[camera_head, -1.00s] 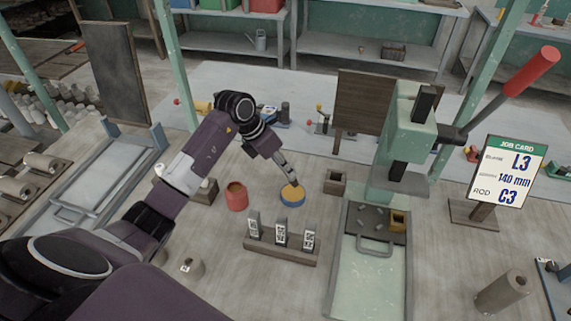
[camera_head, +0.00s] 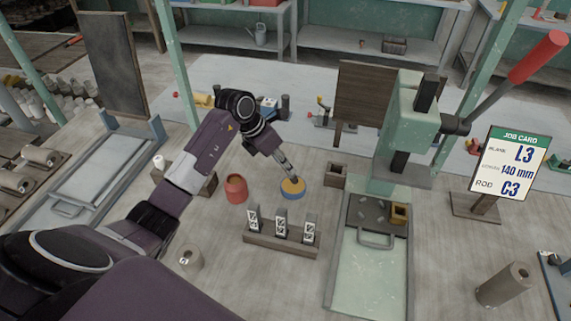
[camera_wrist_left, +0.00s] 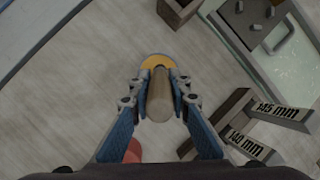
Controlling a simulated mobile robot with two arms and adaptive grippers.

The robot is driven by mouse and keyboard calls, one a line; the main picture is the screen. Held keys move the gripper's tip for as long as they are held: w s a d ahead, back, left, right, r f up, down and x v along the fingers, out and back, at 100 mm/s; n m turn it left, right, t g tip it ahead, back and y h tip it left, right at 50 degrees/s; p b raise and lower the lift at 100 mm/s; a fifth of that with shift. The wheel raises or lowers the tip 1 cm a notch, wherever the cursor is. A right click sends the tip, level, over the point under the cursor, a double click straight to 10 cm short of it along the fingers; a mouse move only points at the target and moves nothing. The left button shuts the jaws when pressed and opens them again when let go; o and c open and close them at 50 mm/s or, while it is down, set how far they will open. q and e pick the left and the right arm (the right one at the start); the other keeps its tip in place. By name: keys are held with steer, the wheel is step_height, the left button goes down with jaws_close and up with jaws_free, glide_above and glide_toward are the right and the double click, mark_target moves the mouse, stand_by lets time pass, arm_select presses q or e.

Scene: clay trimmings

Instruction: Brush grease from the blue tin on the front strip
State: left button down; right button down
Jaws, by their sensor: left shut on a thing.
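The blue tin (camera_head: 292,195) stands on the bench in the middle of the head view, with a yellow top. It also shows in the left wrist view (camera_wrist_left: 157,60), partly hidden. My left gripper (camera_head: 288,174) points down over the tin. In the left wrist view its fingers (camera_wrist_left: 160,95) are shut on a pale wooden cylinder (camera_wrist_left: 159,100), which looks like a brush handle. The handle's lower end is over the tin; I cannot tell whether bristles touch the yellow surface. I cannot make out a front strip for certain. My right gripper is not in view.
A red pot (camera_head: 236,189) stands left of the tin, a small wooden box (camera_head: 335,176) right. A rack (camera_head: 280,249) of labelled pieces is in front. A green press (camera_head: 405,115) and a tray (camera_head: 370,280) stand right, beside a job card (camera_head: 511,165).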

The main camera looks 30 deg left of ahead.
arm_select(q)
steer(key=shift+f+b, duration=0.6)
steer(key=shift+f, duration=0.05)
stand_by(1.5)
steer(key=shift+r+p, duration=0.55)
steer(key=shift+r, duration=0.25)
steer(key=shift+r+p, duration=1.6)
steer(key=shift+r, duration=1.2)
